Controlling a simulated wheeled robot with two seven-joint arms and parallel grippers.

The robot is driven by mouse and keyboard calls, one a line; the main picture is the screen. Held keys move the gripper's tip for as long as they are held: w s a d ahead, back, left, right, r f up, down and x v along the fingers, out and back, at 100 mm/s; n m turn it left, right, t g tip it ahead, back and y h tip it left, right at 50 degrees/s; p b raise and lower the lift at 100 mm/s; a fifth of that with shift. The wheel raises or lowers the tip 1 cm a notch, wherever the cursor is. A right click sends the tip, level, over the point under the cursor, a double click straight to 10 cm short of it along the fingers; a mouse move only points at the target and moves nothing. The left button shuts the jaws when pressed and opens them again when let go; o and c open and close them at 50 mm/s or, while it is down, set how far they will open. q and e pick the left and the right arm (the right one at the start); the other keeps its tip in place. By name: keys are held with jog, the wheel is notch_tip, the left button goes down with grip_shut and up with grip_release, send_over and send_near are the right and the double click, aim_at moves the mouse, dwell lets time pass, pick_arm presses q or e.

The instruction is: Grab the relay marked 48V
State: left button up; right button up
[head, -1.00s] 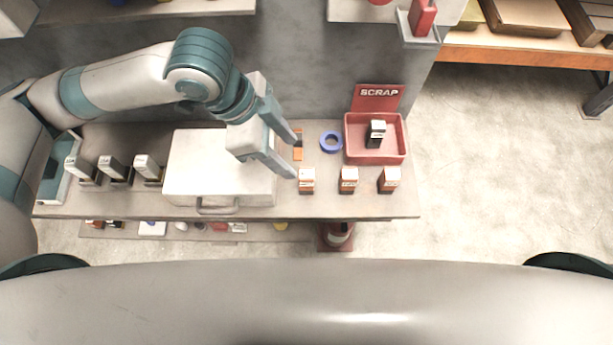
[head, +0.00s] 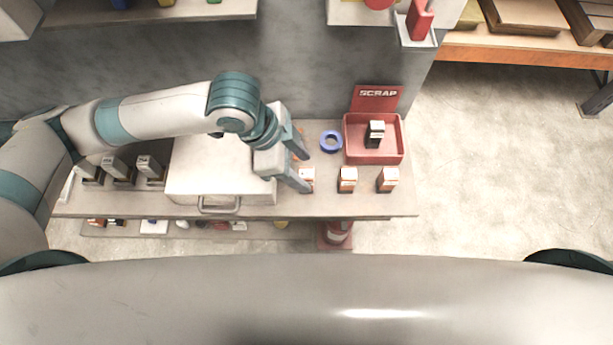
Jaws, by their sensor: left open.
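Another orange piece behind is mostly hidden by the gripper. My right gripper is not in view.
A red scrap bin (head: 361,157) holds a black relay (head: 375,134). A blue ring (head: 331,141) lies left of it. A white case (head: 190,186) sits under my left arm. Several dark relays (head: 151,170) stand at the left.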

pick_arm(q)
jog(key=shift+a+p+x, duration=0.2)
jog(key=shift+p+x, duration=0.3)
jog(key=shift+x, duration=1.7)
jog(key=shift+s, duration=0.1)
jog(key=c, duration=1.1)
